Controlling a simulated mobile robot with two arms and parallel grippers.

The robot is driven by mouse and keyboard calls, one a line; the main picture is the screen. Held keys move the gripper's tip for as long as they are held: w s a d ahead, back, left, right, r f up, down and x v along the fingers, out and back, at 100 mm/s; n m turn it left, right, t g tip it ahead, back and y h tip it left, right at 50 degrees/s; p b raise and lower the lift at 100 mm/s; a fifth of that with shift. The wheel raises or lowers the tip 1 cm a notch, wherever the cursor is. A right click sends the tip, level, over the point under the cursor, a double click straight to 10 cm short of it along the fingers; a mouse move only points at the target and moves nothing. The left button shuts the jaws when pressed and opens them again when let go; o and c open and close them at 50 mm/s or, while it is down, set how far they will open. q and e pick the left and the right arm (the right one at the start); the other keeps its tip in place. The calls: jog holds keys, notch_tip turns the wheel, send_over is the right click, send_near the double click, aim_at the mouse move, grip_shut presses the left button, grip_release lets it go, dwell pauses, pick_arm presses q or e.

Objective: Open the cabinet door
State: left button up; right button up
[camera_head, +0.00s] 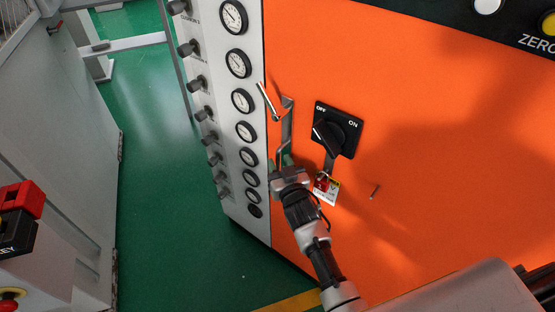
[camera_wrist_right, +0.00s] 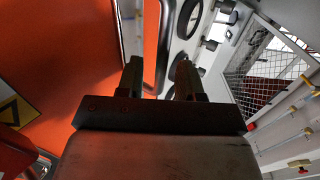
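The orange cabinet door (camera_head: 420,130) fills the right of the head view and looks closed. Its metal handle (camera_head: 286,128) is near the door's left edge, and it also shows in the right wrist view (camera_wrist_right: 164,40). My right gripper (camera_head: 284,163) is at the handle's lower end. In the right wrist view its two fingers (camera_wrist_right: 158,80) are apart, with the handle bar showing in the gap between them. I cannot tell whether a finger touches the bar. My left gripper is not in view.
A black OFF/ON rotary switch (camera_head: 335,132) with a red lock and tag (camera_head: 326,187) sits right of the handle. A grey panel with several gauges (camera_head: 246,131) and knobs borders the door's left. Green floor (camera_head: 165,200) lies open to the left.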

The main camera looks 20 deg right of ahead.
jog(key=shift+w, duration=0.85)
jog(key=shift+c, duration=0.4)
grip_shut()
